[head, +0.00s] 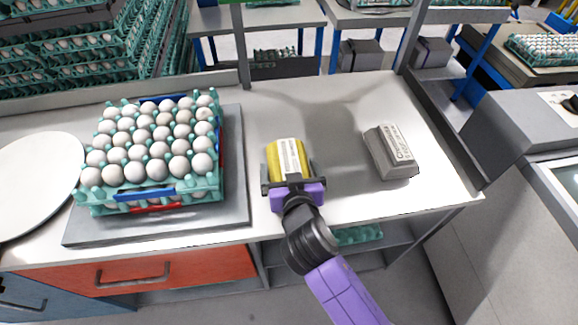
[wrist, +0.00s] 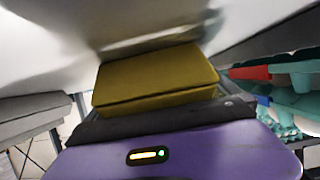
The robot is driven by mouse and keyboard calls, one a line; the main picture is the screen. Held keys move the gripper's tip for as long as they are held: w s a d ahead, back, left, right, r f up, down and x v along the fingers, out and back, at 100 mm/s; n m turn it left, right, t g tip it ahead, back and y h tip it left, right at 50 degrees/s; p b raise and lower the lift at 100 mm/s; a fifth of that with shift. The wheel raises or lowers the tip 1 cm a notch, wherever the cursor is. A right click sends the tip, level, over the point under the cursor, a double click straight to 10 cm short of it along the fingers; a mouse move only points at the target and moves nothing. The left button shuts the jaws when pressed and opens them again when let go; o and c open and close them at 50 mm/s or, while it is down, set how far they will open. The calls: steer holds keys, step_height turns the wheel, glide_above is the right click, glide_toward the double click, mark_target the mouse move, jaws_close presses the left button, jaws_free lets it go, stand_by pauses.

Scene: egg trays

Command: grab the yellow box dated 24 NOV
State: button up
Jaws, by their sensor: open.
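The yellow box (head: 290,158) has a white label strip on top, and its print is too small to read. It lies on the white table between the egg tray and a grey box. In the wrist view the yellow box (wrist: 155,78) is straight ahead, close to the dark front of my gripper. My gripper (head: 290,178) is open at the near end of the box, with a dark finger showing at each side. I cannot tell whether the fingers touch it. The box's near end is partly hidden by my gripper.
A stack of egg trays (head: 92,208) stands on a grey plate (head: 235,190) to the left. A grey box with a light label (head: 380,158) lies to the right. A round white plate (head: 35,180) is at far left. The table behind the yellow box is clear.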

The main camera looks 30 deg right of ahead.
steer(key=c, duration=1.6)
steer(key=shift+r, duration=0.1)
steer(key=shift+c, duration=0.2)
steer(key=shift+r, duration=0.15)
